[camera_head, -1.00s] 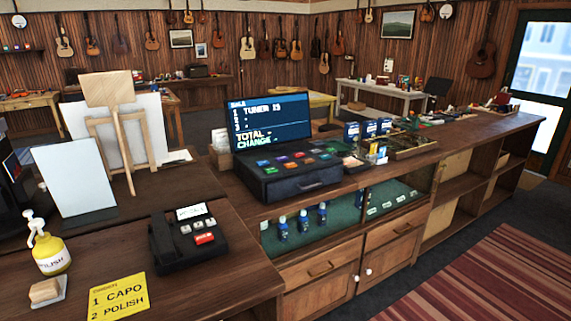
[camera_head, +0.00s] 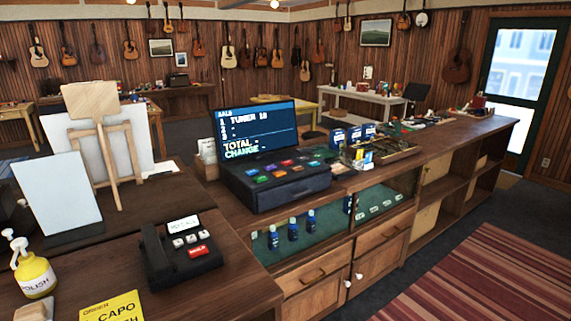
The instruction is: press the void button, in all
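A dark cash register (camera_head: 285,197) stands on the wooden counter near the middle of the view. Its top carries several coloured keys (camera_head: 272,172) in green, blue, red, orange and purple; their labels are too small to read, so I cannot tell which one is void. Its screen (camera_head: 257,130) stands behind the keys and shows a first line reading TUNER with a number, blank lines, then TOTAL and CHANGE. A black desk device (camera_head: 182,262) at the front left has a small lit display, pale keys and a red key (camera_head: 198,251). Neither of my grippers is in view.
A yellow order note (camera_head: 112,309), partly cut off, and a yellow polish bottle (camera_head: 34,277) are at the front left. A white panel (camera_head: 57,198) and a wooden stand (camera_head: 106,150) rise left of the register. Blue boxes (camera_head: 353,135) stand to its right. A striped rug (camera_head: 480,265) covers floor at right.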

